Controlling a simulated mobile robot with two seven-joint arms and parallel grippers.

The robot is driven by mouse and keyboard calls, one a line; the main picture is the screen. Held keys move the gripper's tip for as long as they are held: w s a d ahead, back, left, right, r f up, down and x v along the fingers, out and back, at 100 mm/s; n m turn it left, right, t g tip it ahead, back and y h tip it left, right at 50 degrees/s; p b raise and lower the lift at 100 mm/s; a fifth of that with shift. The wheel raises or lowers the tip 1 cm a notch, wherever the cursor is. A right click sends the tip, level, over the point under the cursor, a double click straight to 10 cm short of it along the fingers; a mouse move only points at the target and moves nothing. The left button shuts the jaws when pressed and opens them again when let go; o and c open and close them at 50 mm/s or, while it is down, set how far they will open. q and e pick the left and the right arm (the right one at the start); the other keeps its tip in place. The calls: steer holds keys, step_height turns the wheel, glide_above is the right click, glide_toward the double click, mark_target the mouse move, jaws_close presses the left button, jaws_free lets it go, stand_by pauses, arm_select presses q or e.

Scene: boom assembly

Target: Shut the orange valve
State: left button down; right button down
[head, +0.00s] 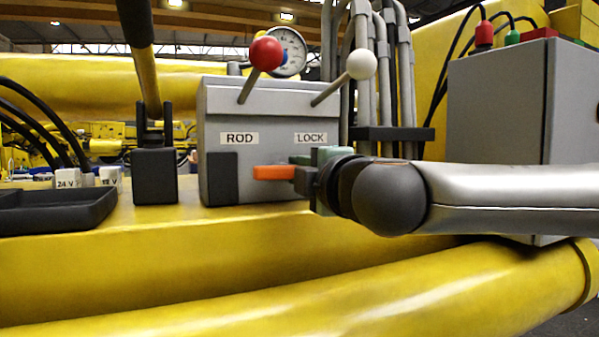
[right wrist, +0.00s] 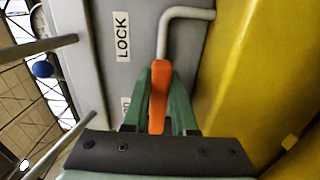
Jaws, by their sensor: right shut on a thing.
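The orange valve (head: 273,172) shows as a flat orange handle lying level, low on the front of the grey control box (head: 260,105), below the ROD and LOCK labels. Its right end is hidden by my right gripper (head: 308,166), which comes in from the right. In the right wrist view the orange handle (right wrist: 158,105) lies between the two green fingers of the right gripper (right wrist: 160,72), which are shut on it. The valve's pivot cannot be made out. My left gripper is not in view.
A red-knobbed lever (head: 265,54) and a white-knobbed lever (head: 360,65) stick out above. A black-gripped upright lever (head: 146,75) and a black tray (head: 58,211) stand left. Grey pipes (head: 388,80) and a grey cabinet (head: 495,105) are right. A yellow tube (head: 330,295) runs below.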

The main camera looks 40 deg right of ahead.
steer(key=c, duration=0.7)
jaws_free()
steer(key=shift+s, duration=0.15)
steer(key=v, duration=1.2)
steer(key=shift+s, duration=0.2)
steer(key=shift+f, duration=0.1)
